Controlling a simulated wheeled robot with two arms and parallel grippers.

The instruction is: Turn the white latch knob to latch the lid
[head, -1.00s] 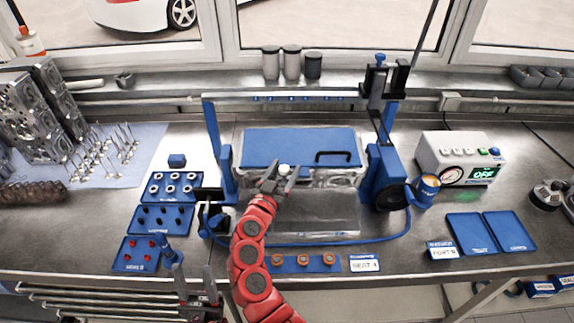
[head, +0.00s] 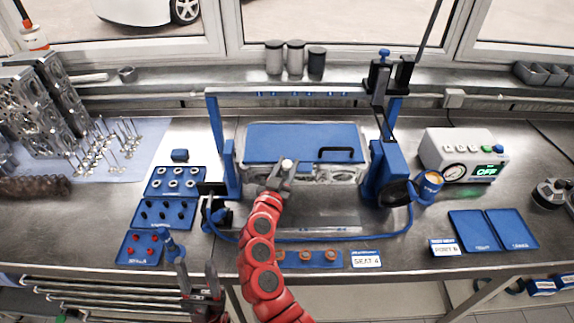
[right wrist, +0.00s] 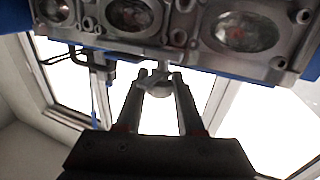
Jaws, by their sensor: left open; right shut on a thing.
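The white latch knob (head: 287,164) sits at the front edge of the blue lid (head: 300,142), left of its middle. The lid lies flat and closed over the metal engine head (head: 330,175), its black handle (head: 337,153) at the right. My right gripper (head: 281,177) is shut on the knob. In the right wrist view the knob (right wrist: 157,88) shows between the fingertips, with the underside of the engine head (right wrist: 190,35) above. The knob's exact turn angle is hard to tell.
A blue frame (head: 226,150) stands around the lid, with a blue hose along the front. Blue part trays (head: 165,215) lie left, near my left gripper. A grey gauge box (head: 462,153) reading OFF and two empty blue trays (head: 492,230) are at right.

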